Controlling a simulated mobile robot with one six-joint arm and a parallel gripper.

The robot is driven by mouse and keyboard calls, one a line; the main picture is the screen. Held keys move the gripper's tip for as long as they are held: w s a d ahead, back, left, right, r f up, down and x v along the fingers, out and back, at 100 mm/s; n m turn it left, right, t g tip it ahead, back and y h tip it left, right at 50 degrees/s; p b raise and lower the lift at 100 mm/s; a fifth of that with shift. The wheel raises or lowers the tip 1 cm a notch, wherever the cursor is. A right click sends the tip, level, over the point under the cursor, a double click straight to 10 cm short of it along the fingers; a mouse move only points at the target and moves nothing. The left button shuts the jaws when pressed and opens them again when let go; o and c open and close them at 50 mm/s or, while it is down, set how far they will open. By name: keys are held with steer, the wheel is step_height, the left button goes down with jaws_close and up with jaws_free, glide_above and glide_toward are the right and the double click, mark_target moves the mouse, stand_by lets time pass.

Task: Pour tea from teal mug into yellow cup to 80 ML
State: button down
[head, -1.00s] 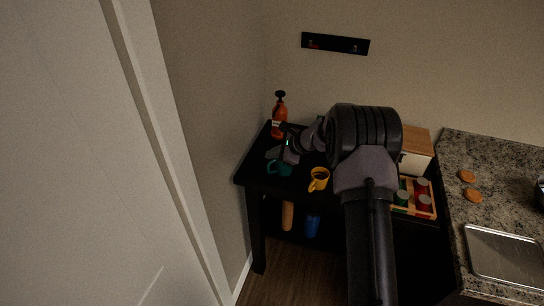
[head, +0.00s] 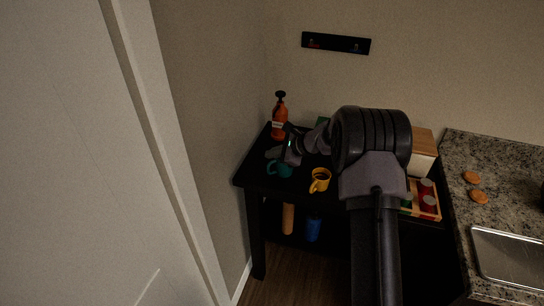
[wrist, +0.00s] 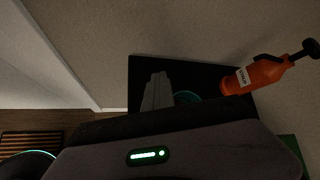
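The teal mug (head: 280,169) stands upright near the left front of the black table. The liquid level is not readable.
An orange pump bottle (head: 279,118) stands at the table's back left corner. A granite counter (head: 500,160) adjoins on the right.

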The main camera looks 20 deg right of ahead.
steer(key=shift+s+d+f+t+y+b, duration=0.1)
steer(key=shift+t+y+b, duration=0.4)
steer(key=shift+b, duration=1.95)
steer(key=shift+s+t+y+b, duration=0.1)
steer(key=shift+t+y+b, duration=0.4)
steer(key=shift+b, duration=1.9)
steer(key=shift+s+d+r+t+y+b, duration=0.15)
steer(key=shift+r+t+b, duration=0.3)
steer(key=shift+b, duration=1.45)
steer(key=shift+s+d+r+t+y+b, duration=0.1)
steer(key=shift+r+t+y+b, duration=0.3)
steer(key=shift+b, duration=1.45)
steer(key=shift+s+d+r+t+y, duration=0.55)
steer(key=shift+t+y, duration=0.35)
steer(key=shift+t, duration=0.45)
steer(key=shift+s+d+r+t+y, duration=0.4)
steer(key=shift+s+r+t+y, duration=0.25)
steer(key=shift+t+y, duration=0.5)
steer(key=shift+s+d+r+t+y, duration=0.5)
steer(key=shift+s+t+y, duration=0.2)
steer(key=shift+t, duration=0.85)
